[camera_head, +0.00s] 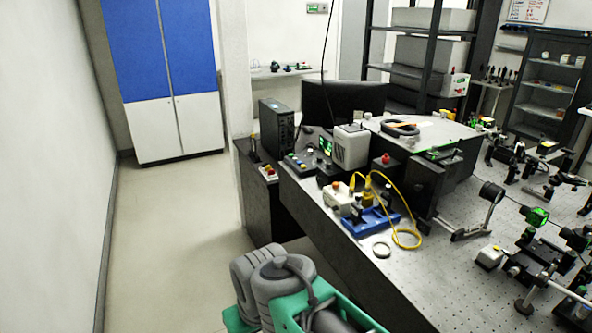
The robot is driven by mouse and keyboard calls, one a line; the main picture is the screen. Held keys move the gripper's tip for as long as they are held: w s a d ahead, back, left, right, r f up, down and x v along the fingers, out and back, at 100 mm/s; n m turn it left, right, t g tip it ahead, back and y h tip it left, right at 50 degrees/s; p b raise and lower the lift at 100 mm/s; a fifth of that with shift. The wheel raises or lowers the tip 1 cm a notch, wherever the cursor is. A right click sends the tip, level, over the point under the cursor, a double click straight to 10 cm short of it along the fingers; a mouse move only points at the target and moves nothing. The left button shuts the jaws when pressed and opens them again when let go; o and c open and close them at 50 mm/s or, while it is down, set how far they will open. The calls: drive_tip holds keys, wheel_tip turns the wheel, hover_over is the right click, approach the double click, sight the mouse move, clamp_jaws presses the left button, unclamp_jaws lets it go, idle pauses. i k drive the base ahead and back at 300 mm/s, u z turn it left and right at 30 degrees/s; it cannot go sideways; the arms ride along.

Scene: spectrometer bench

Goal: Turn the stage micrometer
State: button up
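I cannot pick out the stage micrometer for sure at this distance. A blue base (368,222) with small brass and black parts and a yellow cable (408,238) sits near the bench's left edge. A black optical stage assembly (530,268) stands on the perforated bench top (440,275) at the right. No micrometer knob is clear on either. Grey and green links of my arm show at the bottom centre, below and left of the bench. My gripper is not in view.
Open floor (190,225) lies left of the bench, before a blue and white cabinet (165,75).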

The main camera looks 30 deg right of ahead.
sight(513, 271)
drive_tip(key=k, duration=0.5)
drive_tip(key=z, duration=0.7)
drive_tip(key=i, duration=0.85)
drive_tip(key=u, duration=0.2)
